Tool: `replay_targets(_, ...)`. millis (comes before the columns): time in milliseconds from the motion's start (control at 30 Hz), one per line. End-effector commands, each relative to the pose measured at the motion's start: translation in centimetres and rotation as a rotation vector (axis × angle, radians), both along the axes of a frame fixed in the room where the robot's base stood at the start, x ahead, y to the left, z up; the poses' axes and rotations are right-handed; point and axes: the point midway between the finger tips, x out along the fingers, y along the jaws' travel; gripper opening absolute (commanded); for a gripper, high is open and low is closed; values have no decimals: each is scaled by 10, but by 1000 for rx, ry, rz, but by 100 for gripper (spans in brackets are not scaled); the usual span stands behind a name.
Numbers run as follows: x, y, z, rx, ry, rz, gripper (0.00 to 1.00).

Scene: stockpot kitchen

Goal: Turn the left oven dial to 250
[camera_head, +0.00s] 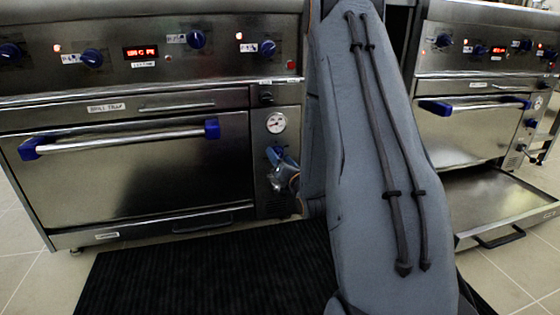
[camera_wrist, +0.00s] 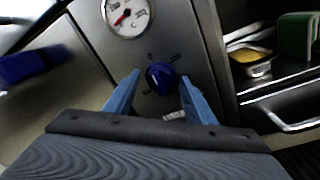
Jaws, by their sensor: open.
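The left oven (camera_head: 140,185) stands at the left in the head view, its door shut. Its round gauge (camera_head: 276,123) is on the panel right of the door; the gauge also shows in the wrist view (camera_wrist: 127,15). Below the gauge, the wrist view shows a blue dial (camera_wrist: 160,76) with small markings around it, too blurred to read surely. My gripper (camera_wrist: 160,80) is open, with one blue finger on each side of the dial; I cannot tell whether they touch it. In the head view my gripper (camera_head: 283,165) is low by this panel and hides the dial.
A second oven (camera_head: 462,135) stands at the right, with a drawer (camera_head: 490,195) pulled out low. A blue-ended door handle (camera_head: 130,143) juts from the left oven. A dark mat (camera_head: 200,275) lies in front. The wrist view shows shelves with a green item (camera_wrist: 297,36) at right.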

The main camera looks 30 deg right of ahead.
Motion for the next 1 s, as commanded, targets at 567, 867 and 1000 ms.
replay_targets(567,0,0,0,8,-2,0,9)
replay_targets(867,-1,0,1,115,-31,1,9)
replay_targets(1000,-1,0,1,219,-59,0,9)
